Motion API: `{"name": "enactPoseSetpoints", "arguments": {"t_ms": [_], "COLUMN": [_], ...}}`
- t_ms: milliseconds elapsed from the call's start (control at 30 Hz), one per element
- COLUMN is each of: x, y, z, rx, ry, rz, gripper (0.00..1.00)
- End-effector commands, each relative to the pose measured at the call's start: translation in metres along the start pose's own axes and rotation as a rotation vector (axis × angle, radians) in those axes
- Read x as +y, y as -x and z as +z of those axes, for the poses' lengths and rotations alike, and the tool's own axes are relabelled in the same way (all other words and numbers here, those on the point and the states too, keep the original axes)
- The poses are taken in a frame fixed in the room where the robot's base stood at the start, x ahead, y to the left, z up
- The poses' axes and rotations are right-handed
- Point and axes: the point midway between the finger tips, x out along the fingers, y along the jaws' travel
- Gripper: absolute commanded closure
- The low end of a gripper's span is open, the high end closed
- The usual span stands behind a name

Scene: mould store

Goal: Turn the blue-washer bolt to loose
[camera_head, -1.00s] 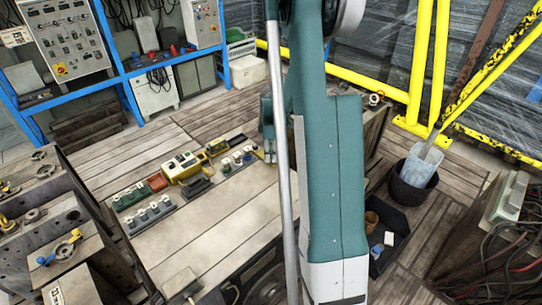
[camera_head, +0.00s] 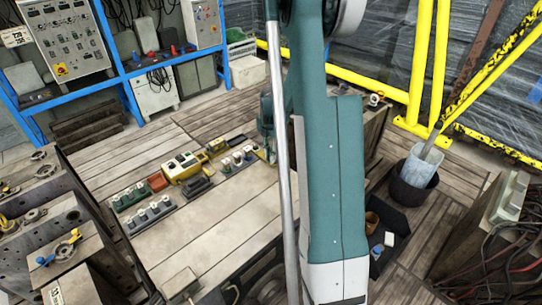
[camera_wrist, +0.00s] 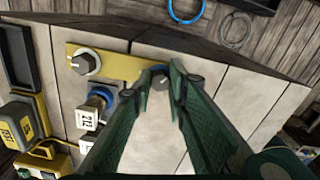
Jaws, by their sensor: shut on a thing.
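In the wrist view the blue-washer bolt (camera_wrist: 161,81) stands at the right end of a yellow plate (camera_wrist: 118,66). Its dark head lies between the fingertips of my gripper (camera_wrist: 160,79), which is shut on it. A little of the blue washer (camera_wrist: 160,68) shows behind the head; the rest is hidden by the fingers. A second bolt (camera_wrist: 86,62) with a pale washer is at the plate's left end. In the head view my arm covers most of this spot, and the bolt cannot be made out.
A small blue-collared piece (camera_wrist: 97,100) stands close to the left finger. Yellow devices (camera_wrist: 18,122) lie further left. A blue ring (camera_wrist: 186,10) and a grey ring (camera_wrist: 236,30) are beyond the bench edge. The bench top (camera_head: 222,215) is clear in front.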

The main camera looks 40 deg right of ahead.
Motion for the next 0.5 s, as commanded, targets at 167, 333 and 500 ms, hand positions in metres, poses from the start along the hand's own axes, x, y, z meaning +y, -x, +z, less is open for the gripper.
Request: {"name": "enactPoseSetpoints", "arguments": {"t_ms": [167,333,500], "x": [-0.0017,-0.0016,-0.0014], "y": [-0.0012,-0.0012,-0.0012], "z": [-0.0006,-0.0005,-0.0003], "rx": [0.001,0.001,0.001], "ry": [0.164,0.31,0.423], "rz": [-0.002,-0.002,-0.002], "gripper": [0.96,0.96,0.96]}}
